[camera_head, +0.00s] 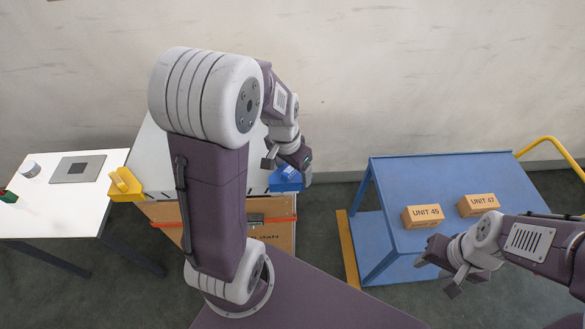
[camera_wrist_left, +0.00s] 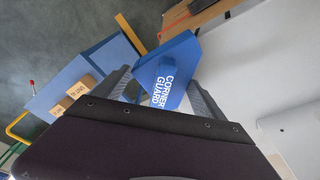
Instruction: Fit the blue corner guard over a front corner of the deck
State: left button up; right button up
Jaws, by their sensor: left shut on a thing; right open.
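The blue corner guard (camera_head: 285,181) is at the front right corner of the white deck (camera_head: 153,160). My left gripper (camera_head: 287,167) is shut on it from above. In the left wrist view the guard (camera_wrist_left: 168,72), lettered CORNER GUARD, sits between the two fingers, with the pale deck (camera_wrist_left: 250,65) to its right. I cannot tell whether the guard is seated on the corner or just beside it. A yellow corner guard (camera_head: 125,186) is at the deck's front left corner. My right gripper (camera_head: 436,272) is open and empty, in front of the blue table.
A blue table (camera_head: 395,180) at right carries cartons marked UNIT 45 (camera_head: 422,216) and UNIT 47 (camera_head: 478,205). A white side table (camera_head: 45,215) stands at left. A cardboard box (camera_head: 275,232) is below the deck's front. My left arm hides much of the deck.

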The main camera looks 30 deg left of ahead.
pick_arm(q)
jog(key=shift+f+b, duration=0.75)
jog(key=shift+f, duration=0.2)
jog(key=o, duration=1.3)
jog(key=shift+r, duration=0.1)
jog(key=r, duration=0.3)
jog(key=s+r, duration=0.1)
jog(key=r, duration=0.2)
jog(key=r+b, duration=0.1)
jog(key=r, duration=0.2)
jog(key=shift+s+a, duration=0.15)
jog(key=shift+s, duration=0.15)
jog(key=shift+w, duration=0.15)
